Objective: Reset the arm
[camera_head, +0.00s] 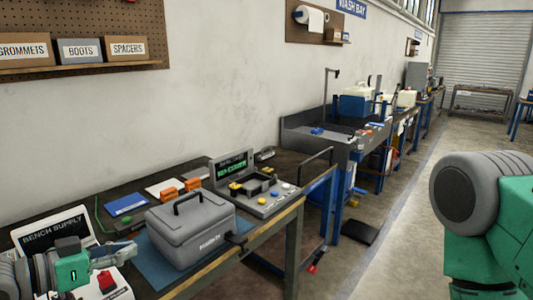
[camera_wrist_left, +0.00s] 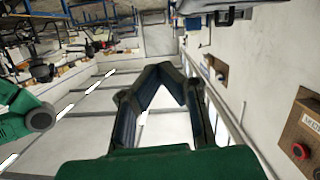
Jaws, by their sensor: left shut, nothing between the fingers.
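My left gripper (camera_head: 124,251) is at the lower left of the head view, beside the grey case on the workbench. In the left wrist view its two dark fingers (camera_wrist_left: 158,72) meet at the tips, with nothing between them. The fingers look apart from everything around them. A green and grey part of my other arm (camera_head: 490,215) fills the right side of the head view. My right gripper does not show.
A grey lidded case (camera_head: 190,230) stands on the workbench (camera_head: 262,234). A console with a green-lit screen (camera_head: 235,168), orange blocks (camera_head: 170,193) and the bench supply (camera_head: 52,229) are around it. A grey wash sink (camera_head: 318,140) stands beyond.

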